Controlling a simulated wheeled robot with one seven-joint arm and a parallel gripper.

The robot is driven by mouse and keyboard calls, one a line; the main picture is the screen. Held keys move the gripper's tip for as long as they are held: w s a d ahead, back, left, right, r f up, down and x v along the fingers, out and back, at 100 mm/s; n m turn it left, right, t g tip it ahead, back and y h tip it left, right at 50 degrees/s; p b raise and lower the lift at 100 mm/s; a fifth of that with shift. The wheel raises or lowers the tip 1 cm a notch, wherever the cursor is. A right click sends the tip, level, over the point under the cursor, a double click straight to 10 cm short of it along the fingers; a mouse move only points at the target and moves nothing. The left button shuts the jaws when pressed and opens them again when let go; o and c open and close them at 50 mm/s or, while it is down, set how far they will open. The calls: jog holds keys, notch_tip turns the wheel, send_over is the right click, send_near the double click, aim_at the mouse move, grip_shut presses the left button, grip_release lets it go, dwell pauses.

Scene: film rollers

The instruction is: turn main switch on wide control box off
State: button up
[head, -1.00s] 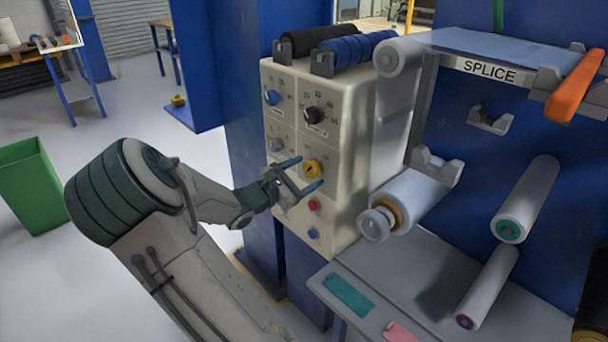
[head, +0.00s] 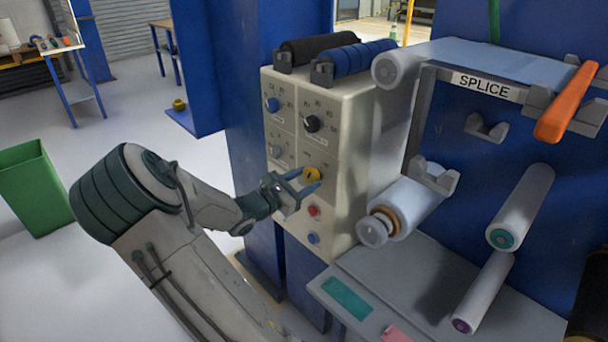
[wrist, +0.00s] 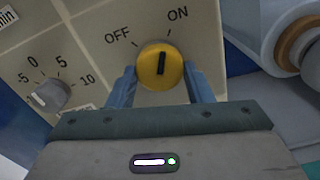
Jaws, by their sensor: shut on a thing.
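The wide control box (head: 335,125) is a cream cabinet on a blue post, in the middle of the head view. Its main switch (head: 311,174) is a round yellow knob with a black bar. In the wrist view the yellow knob (wrist: 160,66) sits below the printed words OFF, at upper left, and ON, at upper right. The black bar stands upright in the picture, between the two words and nearer ON. My gripper (head: 308,178) has its blue fingers on either side of the knob and is shut on it. The gripper (wrist: 160,76) hides the panel below.
A red button (head: 314,210) and a blue button (head: 313,238) sit below the switch. Blue, black and grey dials (wrist: 50,96) are above and left of it. A film roller (head: 405,205) and a grey shelf (head: 420,280) stand close on the right. Open floor lies left.

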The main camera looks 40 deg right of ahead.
jog(key=n+p, duration=0.2)
jog(key=p, duration=0.1)
jog(key=n+p, duration=0.2)
jog(key=p, duration=0.1)
jog(key=n+p, duration=0.2)
jog(key=shift+s+r+p, duration=0.15)
jog(key=shift+r+p, duration=0.15)
jog(key=shift+p, duration=0.1)
jog(key=n+p, duration=0.4)
jog(key=shift+f, duration=0.1)
jog(key=shift+f+n+p, duration=0.15)
jog(key=shift+n+p, duration=0.95)
jog(key=o, duration=1)
jog(key=s+a+b, duration=0.1)
jog(key=a+b, duration=0.1)
jog(key=a, duration=1.1)
jog(key=shift+a, duration=0.4)
